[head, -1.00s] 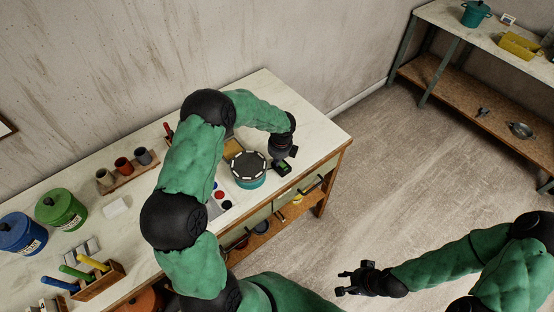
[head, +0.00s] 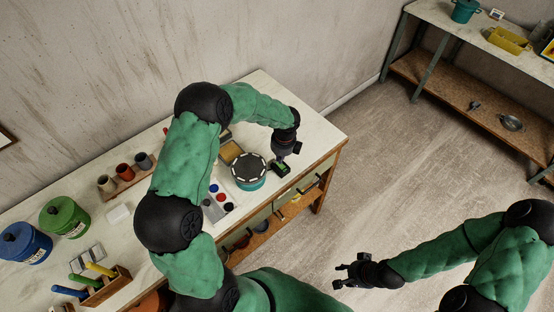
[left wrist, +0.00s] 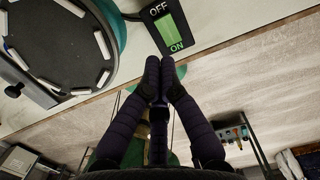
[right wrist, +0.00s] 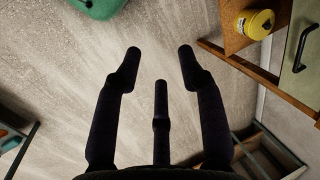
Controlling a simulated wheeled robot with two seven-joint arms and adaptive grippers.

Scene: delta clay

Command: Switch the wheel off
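The wheel (head: 249,167), a dark round head with pale pads on a teal body, stands on the bench; its edge also shows in the left wrist view (left wrist: 60,45). Beside it is a black switch box (head: 281,168). In the left wrist view the switch (left wrist: 171,30) has OFF at its far end, ON at its near end, and a green face toward ON. My left gripper (left wrist: 160,66) has its fingertips together close to the ON end; contact is unclear. My right gripper (right wrist: 160,65) is open and empty over the floor, away from the bench.
Glaze discs on a tray (head: 217,200) and a yellow sponge-like block (head: 230,151) sit near the wheel. Blue (head: 24,242) and green (head: 64,216) tubs stand at the left. A metal shelf (head: 455,85) is at the far right. The floor between is clear.

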